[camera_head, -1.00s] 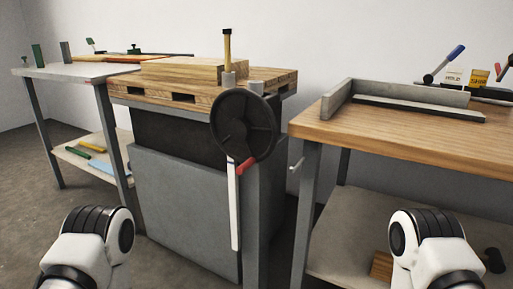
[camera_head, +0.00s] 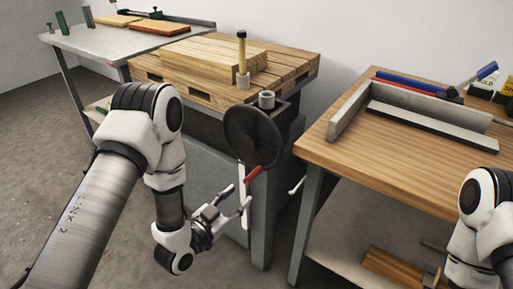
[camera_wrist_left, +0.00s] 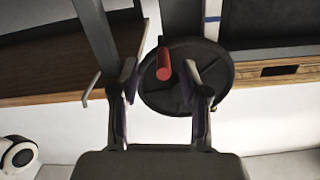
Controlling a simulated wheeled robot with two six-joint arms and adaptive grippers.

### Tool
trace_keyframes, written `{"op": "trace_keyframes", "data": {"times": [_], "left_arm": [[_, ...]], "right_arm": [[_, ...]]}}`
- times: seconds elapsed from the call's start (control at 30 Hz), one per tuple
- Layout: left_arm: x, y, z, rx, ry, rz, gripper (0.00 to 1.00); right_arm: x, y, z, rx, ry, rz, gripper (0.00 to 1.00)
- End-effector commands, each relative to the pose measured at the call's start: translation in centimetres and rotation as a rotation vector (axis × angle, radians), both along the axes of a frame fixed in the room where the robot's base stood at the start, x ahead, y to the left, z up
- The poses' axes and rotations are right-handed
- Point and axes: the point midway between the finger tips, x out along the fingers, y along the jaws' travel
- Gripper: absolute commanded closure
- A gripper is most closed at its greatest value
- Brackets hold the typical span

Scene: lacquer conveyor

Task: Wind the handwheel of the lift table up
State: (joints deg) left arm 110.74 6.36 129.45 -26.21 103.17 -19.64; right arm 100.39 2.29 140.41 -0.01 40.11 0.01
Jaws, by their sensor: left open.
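The lift table (camera_head: 212,185) is a grey cabinet with a slatted wooden top. Its black round handwheel (camera_head: 252,137) faces me on the front right corner, with a red handle (camera_head: 255,173) at its lower rim. My left gripper (camera_head: 238,197) is open, just below and in front of the handle. I cannot tell whether the handle is within finger depth. My right gripper is out of view.
A workbench (camera_head: 400,150) stands close on the right, with a small lever (camera_head: 297,187) at its leg. A grey side table (camera_head: 88,50) is at the back left. Wooden boards (camera_head: 205,60) and a yellow-handled post (camera_head: 242,52) sit on the lift table.

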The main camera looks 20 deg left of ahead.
Motion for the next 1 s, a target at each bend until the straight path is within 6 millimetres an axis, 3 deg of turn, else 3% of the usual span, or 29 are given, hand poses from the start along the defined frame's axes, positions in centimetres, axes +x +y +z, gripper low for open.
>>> {"op": "trace_keyframes", "data": {"times": [0.03,0.1,0.23,0.53,0.83,0.87,0.97,1.0], "left_arm": [[0.3,0.0,2.2,-0.006,-0.03,-0.004,0.55],[0.6,-0.1,2.6,-0.008,-0.052,-0.007,0.55],[2.0,-0.6,2.3,-0.007,-0.058,-0.008,0.55],[7.0,-2.4,2.2,-0.009,-0.053,-0.006,0.55],[7.8,-2.7,2.3,-0.009,-0.05,-0.006,0.55],[7.8,-2.7,2.3,-0.01,-0.05,-0.005,0.58],[7.8,-2.7,2.3,-0.009,-0.049,-0.004,0.94],[7.8,-2.7,2.3,-0.009,-0.049,-0.004,1.0]], "right_arm": [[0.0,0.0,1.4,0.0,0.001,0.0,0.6],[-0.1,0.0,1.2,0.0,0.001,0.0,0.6],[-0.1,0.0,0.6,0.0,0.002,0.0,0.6],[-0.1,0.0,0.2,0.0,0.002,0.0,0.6],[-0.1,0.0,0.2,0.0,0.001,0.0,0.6],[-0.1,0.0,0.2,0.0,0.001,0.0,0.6],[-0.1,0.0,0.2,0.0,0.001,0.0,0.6],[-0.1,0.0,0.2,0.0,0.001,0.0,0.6]]}}
